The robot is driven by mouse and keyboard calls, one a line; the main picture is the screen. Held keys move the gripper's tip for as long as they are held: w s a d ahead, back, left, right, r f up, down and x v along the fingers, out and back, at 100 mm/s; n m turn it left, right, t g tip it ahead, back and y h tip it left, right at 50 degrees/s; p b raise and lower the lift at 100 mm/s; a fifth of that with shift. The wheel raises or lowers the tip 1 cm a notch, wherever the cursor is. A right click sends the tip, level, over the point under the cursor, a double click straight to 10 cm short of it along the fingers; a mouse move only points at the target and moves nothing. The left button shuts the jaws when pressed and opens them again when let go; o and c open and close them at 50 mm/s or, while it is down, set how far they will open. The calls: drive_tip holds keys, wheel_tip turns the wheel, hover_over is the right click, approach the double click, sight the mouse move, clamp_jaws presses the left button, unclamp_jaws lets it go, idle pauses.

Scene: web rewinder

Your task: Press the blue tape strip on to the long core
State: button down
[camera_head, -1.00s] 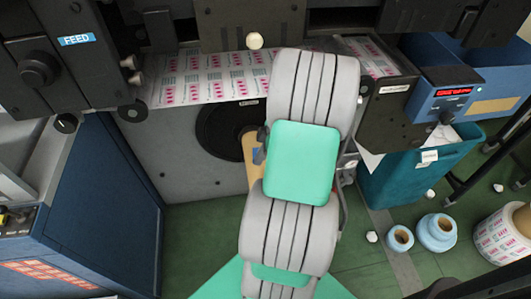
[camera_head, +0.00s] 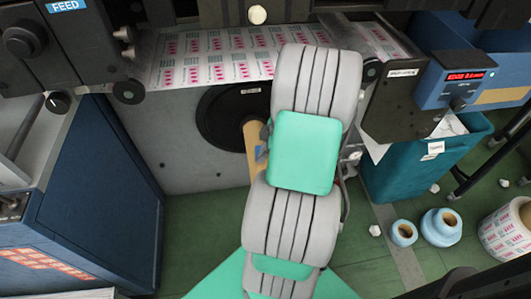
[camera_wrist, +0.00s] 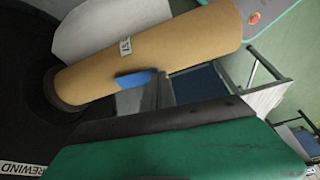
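The long core (camera_head: 252,140) is a tan cardboard tube projecting from a black disc (camera_head: 225,118) on the machine's front. It also fills the upper part of the wrist view (camera_wrist: 150,50), with a small printed label on it. The blue tape strip (camera_wrist: 136,78) lies along the core's lower side, right at my grey fingertips (camera_wrist: 145,98). In the head view a small blue patch (camera_head: 261,152) shows beside the core. My gripper is mostly hidden behind my arm there. Whether the strip touches the core, or is between my fingers, I cannot tell.
A printed web (camera_head: 215,60) runs above the disc. A blue cabinet (camera_head: 100,190) stands at left, a teal bin (camera_head: 425,165) at right. Tape rolls (camera_head: 441,227) and a printed roll (camera_head: 508,230) are on the green floor at lower right.

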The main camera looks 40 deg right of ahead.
drive_tip(key=shift+f, duration=0.25)
idle(0.3)
drive_tip(key=c, duration=1.6)
unclamp_jaws()
drive_tip(key=shift+c, duration=0.2)
drive_tip(key=shift+r, duration=0.1)
drive_tip(key=p+v, duration=0.1)
drive_tip(key=v, duration=0.6)
drive_tip(key=shift+s+r, duration=0.15)
drive_tip(key=shift+r, duration=0.15)
